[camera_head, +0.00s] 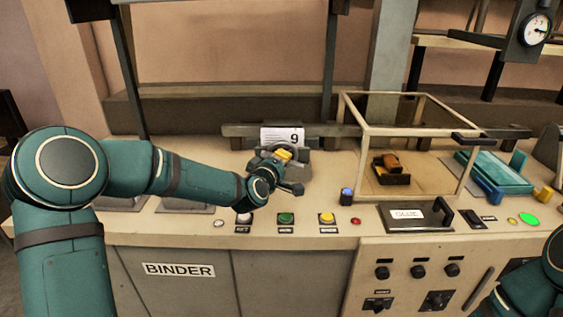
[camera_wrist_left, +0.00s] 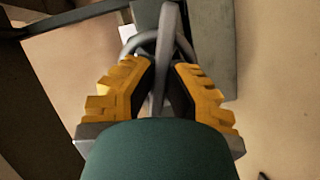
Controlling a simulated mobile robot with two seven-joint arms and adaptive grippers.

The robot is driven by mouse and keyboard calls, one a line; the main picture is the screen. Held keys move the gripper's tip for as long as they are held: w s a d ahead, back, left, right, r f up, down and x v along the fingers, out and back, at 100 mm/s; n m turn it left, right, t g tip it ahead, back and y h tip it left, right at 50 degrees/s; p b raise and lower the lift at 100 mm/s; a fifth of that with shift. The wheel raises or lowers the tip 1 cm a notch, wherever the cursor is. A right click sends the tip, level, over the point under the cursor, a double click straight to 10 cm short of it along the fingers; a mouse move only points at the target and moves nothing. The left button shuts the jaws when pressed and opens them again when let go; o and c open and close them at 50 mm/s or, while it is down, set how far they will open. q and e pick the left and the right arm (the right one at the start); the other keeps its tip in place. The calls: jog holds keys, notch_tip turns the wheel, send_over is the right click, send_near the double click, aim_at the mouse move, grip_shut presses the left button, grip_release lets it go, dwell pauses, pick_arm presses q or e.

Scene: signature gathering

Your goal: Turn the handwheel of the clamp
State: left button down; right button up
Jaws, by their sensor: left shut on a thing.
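The clamp's grey handwheel (camera_head: 290,148) stands at the middle of the bench, behind the row of buttons. My left gripper (camera_head: 283,155) is at the wheel, with its yellow finger pads showing against it. In the left wrist view, the yellow fingers (camera_wrist_left: 160,90) close on a grey bar of the handwheel (camera_wrist_left: 168,45), whose ring curves just beyond the fingertips. The lower part of the wheel and the clamp body are partly hidden by my gripper. My right gripper is out of view.
A bench panel labelled BINDER (camera_head: 180,270) has several push buttons along its front edge. To the right stand a framed glass-like box (camera_head: 350,125) with an orange-brown object inside, a black GLUE plate (camera_head: 392,225) and a teal tray (camera_head: 497,175). A gauge (camera_head: 536,30) hangs at upper right.

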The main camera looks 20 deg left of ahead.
pick_arm(q)
jog(key=shift+r+m+g+y+p, duration=0.2)
jog(key=shift+m+g+p, duration=0.1)
jog(key=shift+m, duration=0.3)
jog(key=shift+r+m+g+y+p, duration=0.1)
jog(key=shift+m+g+y+p, duration=0.15)
jog(key=shift+m, duration=0.35)
jog(key=shift+f+m+p, duration=0.1)
jog(key=shift+m+p, duration=0.35)
jog(key=shift+m, duration=0.05)
jog(key=shift+y, duration=0.25)
jog(key=c, duration=1)
grip_release()
jog(key=shift+w+f, duration=0.1)
jog(key=shift+f, duration=0.05)
jog(key=shift+s, duration=0.2)
jog(key=v, duration=1.1)
jog(key=shift+s+r, duration=0.3)
